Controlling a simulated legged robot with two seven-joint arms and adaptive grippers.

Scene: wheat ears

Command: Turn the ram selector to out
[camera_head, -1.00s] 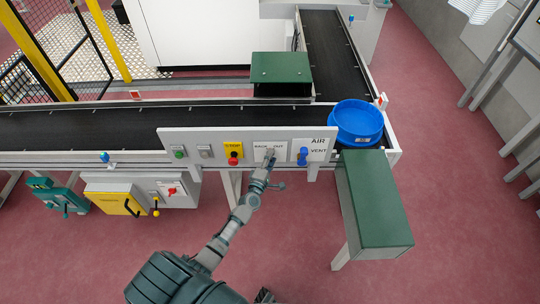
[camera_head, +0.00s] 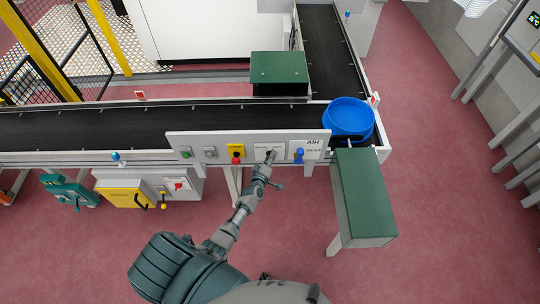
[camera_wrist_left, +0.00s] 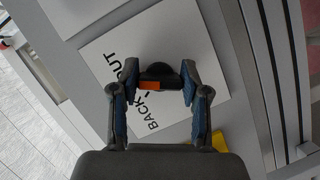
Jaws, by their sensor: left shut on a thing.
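The ram selector is a dark knob (camera_wrist_left: 160,70) with an orange mark (camera_wrist_left: 149,86), on a white plate (camera_wrist_left: 195,45) printed BACK and OUT. In the left wrist view it sits between my left gripper's fingers (camera_wrist_left: 157,88), which are closed on it. The OUT word is at the upper left of the knob and BACK is below it. I cannot tell exactly which word the knob points at. In the head view my left gripper (camera_head: 268,158) reaches the selector plate on the grey control panel (camera_head: 205,141) and hides the knob. My right gripper is not in view.
Beside the selector are a yellow switch box (camera_head: 236,150) with a red button and a blue handle (camera_head: 299,155) by the AIR and VENT labels. A blue bowl (camera_head: 348,117) stands on the conveyor above a green-topped bench (camera_head: 364,200). Open floor lies in front.

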